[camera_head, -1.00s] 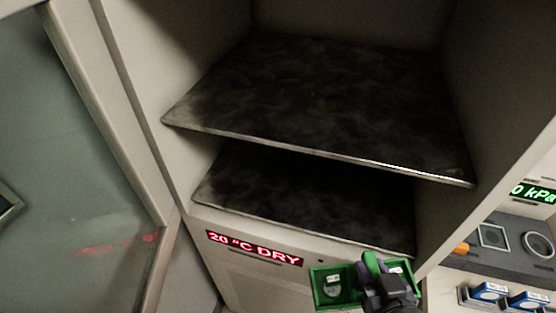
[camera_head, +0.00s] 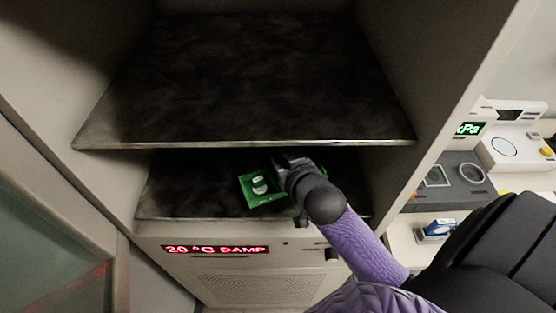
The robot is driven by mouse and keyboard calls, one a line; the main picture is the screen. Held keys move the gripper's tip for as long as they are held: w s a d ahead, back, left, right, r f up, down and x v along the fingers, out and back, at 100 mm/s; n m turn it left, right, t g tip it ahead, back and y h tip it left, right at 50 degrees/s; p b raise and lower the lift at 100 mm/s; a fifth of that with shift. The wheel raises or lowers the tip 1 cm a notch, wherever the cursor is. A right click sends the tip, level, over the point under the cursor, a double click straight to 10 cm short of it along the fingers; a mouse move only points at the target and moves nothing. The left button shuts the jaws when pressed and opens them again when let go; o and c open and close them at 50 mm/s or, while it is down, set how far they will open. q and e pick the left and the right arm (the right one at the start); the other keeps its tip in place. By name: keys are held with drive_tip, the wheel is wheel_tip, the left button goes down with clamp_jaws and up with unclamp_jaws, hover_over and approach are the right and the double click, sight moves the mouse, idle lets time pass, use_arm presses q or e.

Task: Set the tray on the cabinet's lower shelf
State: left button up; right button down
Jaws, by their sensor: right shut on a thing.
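The green tray (camera_head: 250,199) is inside the open cabinet, in the gap between the upper shelf (camera_head: 250,85) and the lower shelf (camera_head: 180,200). A small round pale item (camera_head: 260,186) is in the tray. My right gripper (camera_head: 278,180) is shut on the tray at its right side, and my wrist hides part of it. The tray is over the lower shelf; I cannot tell whether it touches it. My left gripper is not in view.
The upper shelf's front edge (camera_head: 250,145) runs just above my gripper. The glass door (camera_head: 40,260) stands open at the left. The display (camera_head: 215,249) reads "20 °C DAMP". Instruments (camera_head: 450,175) stand at the right. The lower shelf's left part is clear.

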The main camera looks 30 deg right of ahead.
drive_tip(key=w, duration=0.2)
drive_tip(key=shift+w+d, duration=0.2)
drive_tip(key=shift+w, duration=0.15)
wheel_tip(320, 180, down, 4)
drive_tip(key=shift+r+b, duration=0.2)
drive_tip(key=shift+b, duration=0.55)
drive_tip(key=shift+r, duration=0.1)
drive_tip(key=shift+c, duration=2.2)
unclamp_jaws()
drive_tip(key=shift+s+r, duration=0.1)
drive_tip(key=shift+s, duration=0.1)
drive_tip(key=p+v, duration=0.2)
drive_tip(key=v, duration=0.9)
drive_tip(key=shift+s, duration=0.25)
